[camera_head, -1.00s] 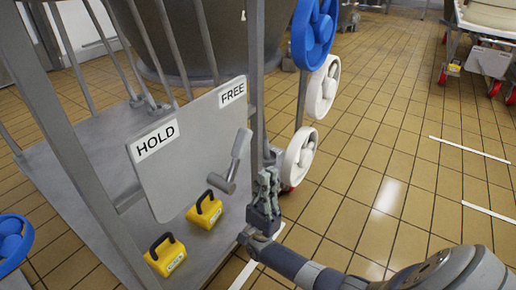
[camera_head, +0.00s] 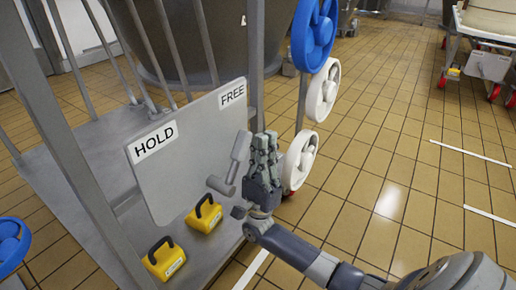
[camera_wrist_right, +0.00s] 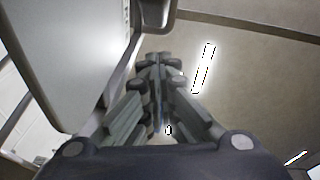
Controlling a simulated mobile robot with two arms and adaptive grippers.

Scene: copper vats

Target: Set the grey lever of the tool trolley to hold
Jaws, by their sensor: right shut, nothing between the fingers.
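The grey lever (camera_head: 237,160) is on the grey plate (camera_head: 187,145) of the tool trolley. Its handle points up, tilted slightly right, on the side of the FREE label (camera_head: 232,95); the HOLD label (camera_head: 154,139) is at the plate's left. My right gripper (camera_head: 265,140) is just right of the lever, fingers up, shut and empty. The picture does not settle whether it touches the lever. In the right wrist view the shut fingers (camera_wrist_right: 160,62) point up beside the pale plate (camera_wrist_right: 75,55); I cannot surely pick out the lever there. My left gripper is not in view.
Two yellow blocks with black handles, one nearer (camera_head: 164,258) and one behind (camera_head: 204,214), sit on the trolley's deck below the plate. A trolley post (camera_head: 256,75) and blue and white wheels (camera_head: 301,158) stand close to my right gripper. Tiled floor at right is open.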

